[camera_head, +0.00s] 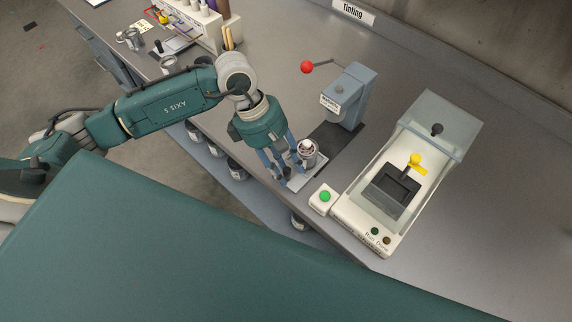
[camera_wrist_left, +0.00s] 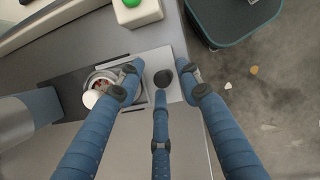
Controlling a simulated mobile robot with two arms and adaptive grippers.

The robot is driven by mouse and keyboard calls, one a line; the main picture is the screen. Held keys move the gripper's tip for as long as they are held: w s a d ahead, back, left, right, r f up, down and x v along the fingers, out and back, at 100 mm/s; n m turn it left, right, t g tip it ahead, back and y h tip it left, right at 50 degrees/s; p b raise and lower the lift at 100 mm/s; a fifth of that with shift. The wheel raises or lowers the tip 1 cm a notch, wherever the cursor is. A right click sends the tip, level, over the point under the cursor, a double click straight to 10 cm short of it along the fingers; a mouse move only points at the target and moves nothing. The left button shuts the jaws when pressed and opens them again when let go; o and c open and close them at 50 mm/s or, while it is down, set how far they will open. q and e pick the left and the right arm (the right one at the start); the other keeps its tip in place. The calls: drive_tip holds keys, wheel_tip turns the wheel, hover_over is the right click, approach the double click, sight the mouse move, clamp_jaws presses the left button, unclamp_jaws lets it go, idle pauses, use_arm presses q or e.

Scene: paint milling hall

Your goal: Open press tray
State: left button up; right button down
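The press (camera_head: 345,95) is a blue-grey upright body with a lever ending in a red ball, on a dark base. Its pale tray (camera_head: 296,184) sticks out toward the bench's front edge, and a metal can (camera_head: 308,158) stands at its inner end. In the left wrist view the can (camera_wrist_left: 98,84) shows red and white contents beside the pale tray plate (camera_wrist_left: 150,58). My left gripper (camera_head: 286,168) is over the tray with its fingers spread. In the wrist view a dark round piece lies at the middle finger's tip; I cannot tell whether they touch. My right gripper is not visible.
A box with a green button (camera_head: 325,196) stands right of the tray. Beyond it is a cream machine (camera_head: 361,229) with a clear cover and yellow handle. A rack with bottles (camera_head: 200,22) is at the back left. Cans stand on a shelf below the bench edge.

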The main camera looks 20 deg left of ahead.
use_arm(q)
drive_tip(key=v, duration=1.2)
drive_tip(key=shift+d, duration=0.15)
